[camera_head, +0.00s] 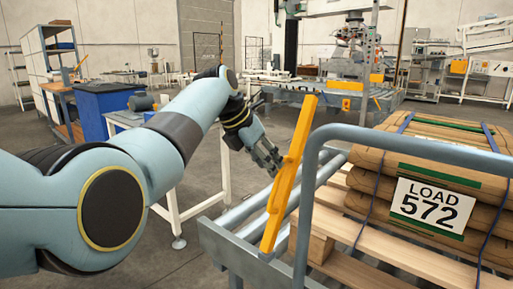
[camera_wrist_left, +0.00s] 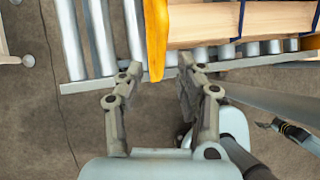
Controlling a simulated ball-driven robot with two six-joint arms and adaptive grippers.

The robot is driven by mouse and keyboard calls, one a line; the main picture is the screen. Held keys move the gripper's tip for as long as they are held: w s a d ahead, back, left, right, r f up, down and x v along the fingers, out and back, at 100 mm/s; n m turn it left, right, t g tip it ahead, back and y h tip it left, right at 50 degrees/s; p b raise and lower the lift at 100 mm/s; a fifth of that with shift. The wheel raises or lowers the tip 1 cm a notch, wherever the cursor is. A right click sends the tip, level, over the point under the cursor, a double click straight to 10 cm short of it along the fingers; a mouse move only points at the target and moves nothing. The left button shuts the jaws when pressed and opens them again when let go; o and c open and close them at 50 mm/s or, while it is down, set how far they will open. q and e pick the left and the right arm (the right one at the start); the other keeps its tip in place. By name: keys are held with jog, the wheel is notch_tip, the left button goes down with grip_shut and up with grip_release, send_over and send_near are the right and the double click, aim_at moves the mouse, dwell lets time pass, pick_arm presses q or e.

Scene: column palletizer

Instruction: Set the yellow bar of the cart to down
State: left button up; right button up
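The yellow bar (camera_head: 289,172) stands up, slightly tilted, at the near left end of the roller cart (camera_head: 236,252). My left gripper (camera_head: 273,160) is just left of the bar's middle in the head view, its fingers pointing toward it. In the left wrist view the left gripper (camera_wrist_left: 158,73) has its fingers spread apart, with the yellow bar (camera_wrist_left: 156,38) showing between and ahead of the tips. I cannot tell whether a finger touches it. What seems to be my right gripper (camera_wrist_left: 274,126) is small at the right edge of the left wrist view; its fingers are unclear.
The cart's grey handle rail (camera_head: 400,136) rises right of the bar. Behind it a wooden pallet (camera_head: 385,248) carries stacked brown sacks (camera_head: 370,168) with a LOAD 572 label. A white-framed table (camera_head: 224,165) and a blue bin (camera_head: 100,108) stand behind my left arm.

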pick_arm(q)
jog(key=v, duration=0.5)
pick_arm(e)
jog(key=shift+c, duration=0.4)
